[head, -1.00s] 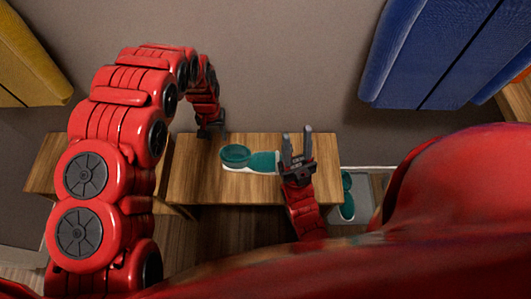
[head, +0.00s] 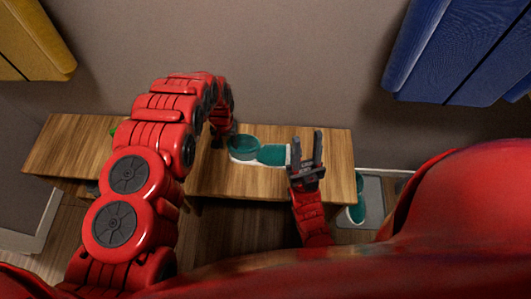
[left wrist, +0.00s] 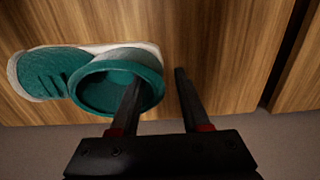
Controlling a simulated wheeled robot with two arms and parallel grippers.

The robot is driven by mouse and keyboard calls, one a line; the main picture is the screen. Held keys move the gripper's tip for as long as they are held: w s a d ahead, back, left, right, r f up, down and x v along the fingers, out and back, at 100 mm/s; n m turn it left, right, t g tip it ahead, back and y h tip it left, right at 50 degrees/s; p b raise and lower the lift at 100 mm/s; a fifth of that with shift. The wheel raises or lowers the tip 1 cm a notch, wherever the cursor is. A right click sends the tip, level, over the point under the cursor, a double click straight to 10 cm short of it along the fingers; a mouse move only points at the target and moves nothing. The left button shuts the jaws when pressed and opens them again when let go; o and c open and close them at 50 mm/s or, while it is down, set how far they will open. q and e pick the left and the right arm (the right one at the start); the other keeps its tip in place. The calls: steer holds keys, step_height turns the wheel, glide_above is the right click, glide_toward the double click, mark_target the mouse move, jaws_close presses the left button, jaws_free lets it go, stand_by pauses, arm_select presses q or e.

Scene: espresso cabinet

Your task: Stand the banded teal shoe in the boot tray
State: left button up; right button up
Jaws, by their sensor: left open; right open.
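A teal shoe (head: 272,153) with a white sole lies on the wooden bench, its round collar to the left and toe to the right. In the left wrist view the shoe (left wrist: 52,72) has a pale band around the ankle below the collar. My left gripper (head: 222,139) is open at the collar end. In the wrist view its jaws (left wrist: 159,76) straddle the collar's edge: one finger over the opening, one outside; contact is unclear. My right gripper (head: 306,141) is open, pointing up beside the toe. The grey boot tray (head: 374,208) is on the floor at right.
Teal footwear (head: 357,212) stands in the tray, partly hidden by the bench. The bench (head: 80,150) extends left, with a small green thing (head: 113,132) on it behind my left arm. Blue (head: 450,45) and yellow (head: 30,40) padded panels hang on the wall.

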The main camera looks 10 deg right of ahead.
arm_select(q)
steer(key=shift+f, duration=1.5)
jaws_close()
